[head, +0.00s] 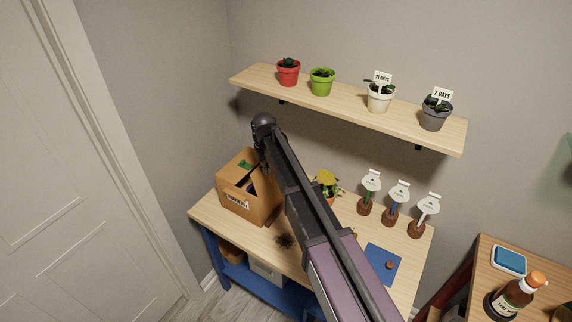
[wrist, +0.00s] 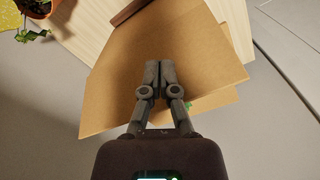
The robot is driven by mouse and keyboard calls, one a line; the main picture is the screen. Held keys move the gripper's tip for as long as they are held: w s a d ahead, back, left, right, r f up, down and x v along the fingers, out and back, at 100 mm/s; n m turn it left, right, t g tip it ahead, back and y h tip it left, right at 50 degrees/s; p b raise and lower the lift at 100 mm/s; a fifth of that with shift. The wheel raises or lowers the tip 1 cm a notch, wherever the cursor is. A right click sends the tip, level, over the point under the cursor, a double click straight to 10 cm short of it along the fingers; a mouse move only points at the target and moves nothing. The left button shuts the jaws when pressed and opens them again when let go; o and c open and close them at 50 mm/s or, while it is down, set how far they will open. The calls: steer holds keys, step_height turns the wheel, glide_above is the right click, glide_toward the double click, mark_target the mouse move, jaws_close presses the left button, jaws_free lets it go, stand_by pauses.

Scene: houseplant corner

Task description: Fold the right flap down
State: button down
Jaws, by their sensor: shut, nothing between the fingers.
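The cardboard box (head: 249,205) stands on the left part of the wooden table, with printed lettering on its front. Its top is at least partly open, and something green shows inside. My arm crosses in front of the box's right side and hides part of it, including much of the right flap. In the wrist view a broad cardboard panel (wrist: 185,40) fills the middle. My gripper (wrist: 160,68) is shut and empty, with its fingertips over this panel. I cannot tell whether they touch it. A bit of green (wrist: 190,105) shows beside the right finger.
The wall shelf (head: 345,103) holds several potted plants above the table. Several small pots with white signs (head: 399,190) stand right of my arm, near a blue mat (head: 381,264). A side table (head: 486,260) holds a bottle.

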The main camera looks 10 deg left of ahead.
steer(key=shift+w+a, duration=0.25)
steer(key=shift+a, duration=0.5)
steer(key=shift+w+a, duration=0.25)
steer(key=shift+a, duration=0.45)
steer(key=shift+w+a, duration=0.25)
steer(key=shift+a, duration=0.5)
step_height(320, 180, up, 9)
steer(key=p, duration=0.9)
stand_by(0.7)
steer(key=shift+s, duration=0.1)
